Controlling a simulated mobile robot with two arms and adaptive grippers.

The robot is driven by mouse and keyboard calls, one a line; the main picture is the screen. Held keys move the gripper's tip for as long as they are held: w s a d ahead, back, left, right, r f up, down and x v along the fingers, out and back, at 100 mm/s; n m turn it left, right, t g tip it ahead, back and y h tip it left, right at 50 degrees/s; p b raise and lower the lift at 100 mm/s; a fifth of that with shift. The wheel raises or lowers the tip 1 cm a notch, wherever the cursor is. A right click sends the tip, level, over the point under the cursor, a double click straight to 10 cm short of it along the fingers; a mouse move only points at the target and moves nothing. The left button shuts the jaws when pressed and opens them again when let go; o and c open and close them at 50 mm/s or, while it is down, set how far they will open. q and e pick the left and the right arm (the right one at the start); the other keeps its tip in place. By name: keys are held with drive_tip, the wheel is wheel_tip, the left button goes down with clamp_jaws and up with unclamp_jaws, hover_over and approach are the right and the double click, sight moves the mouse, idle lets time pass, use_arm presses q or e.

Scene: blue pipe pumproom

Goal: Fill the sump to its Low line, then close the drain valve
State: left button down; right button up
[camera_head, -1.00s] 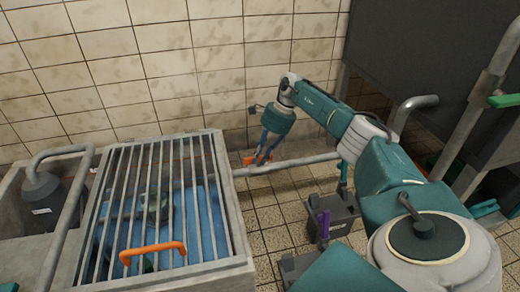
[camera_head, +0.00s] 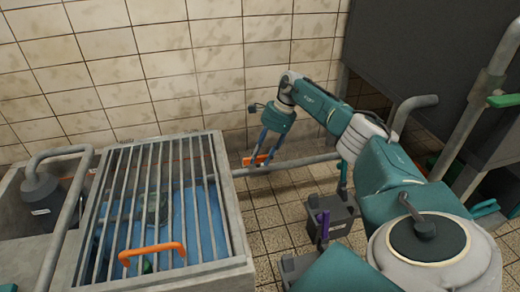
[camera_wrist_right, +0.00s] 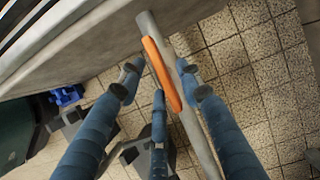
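The sump (camera_head: 232,200) is a grey tank under a barred grate with an orange handle (camera_head: 152,252). Blue water (camera_head: 205,215) shows between the bars, with a pale object in it. I cannot make out a Low line. An orange lever (camera_wrist_right: 160,72), apparently the drain valve's, lies nearly along a grey pipe (camera_wrist_right: 196,125); it also shows in the head view (camera_head: 250,161). My right gripper (camera_head: 261,160) is low at this lever. Its fingers (camera_wrist_right: 160,88) are spread on both sides of the lever, apparently not clamped on it. My left gripper is out of view.
A dark block with a purple handle (camera_head: 323,224) stands on the tiled floor right of the sump. A grey pump-like body (camera_head: 42,193) with a bent pipe is left of the grate. A green handle (camera_head: 504,101) is on a pipe at right, beside a large dark panel (camera_head: 440,60).

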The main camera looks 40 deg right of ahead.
drive_tip(key=v, duration=1.1)
drive_tip(key=shift+r, duration=0.15)
drive_tip(key=shift+d, duration=0.15)
